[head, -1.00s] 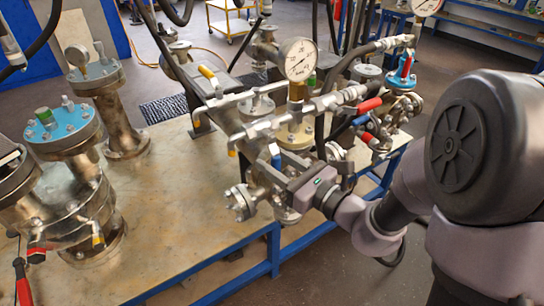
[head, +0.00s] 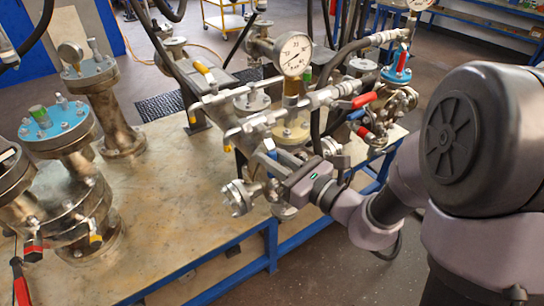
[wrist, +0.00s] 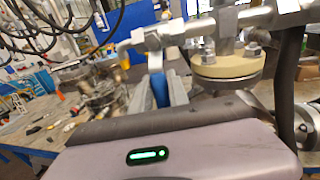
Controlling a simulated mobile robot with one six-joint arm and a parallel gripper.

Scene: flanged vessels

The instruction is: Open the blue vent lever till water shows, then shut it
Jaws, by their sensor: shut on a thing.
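The blue vent lever (head: 270,148) stands below the silver valve pipework, left of the pressure gauge's stem. My gripper (head: 268,162) is shut on it, reaching in from the right. In the wrist view the blue lever (wrist: 160,90) shows upright between the finger ends, just above the dark edge of my gripper body, under a bent metal pipe. The gripper hides the lever's lower part. No water is visible, and I cannot make out the vent's outlet.
The pressure gauge (head: 293,54) stands above the pipework. Red-handled valves (head: 365,101) are close on the right. A blue-topped vessel (head: 57,128) stands at the left. The front of the wooden bench top (head: 170,220) is mostly clear.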

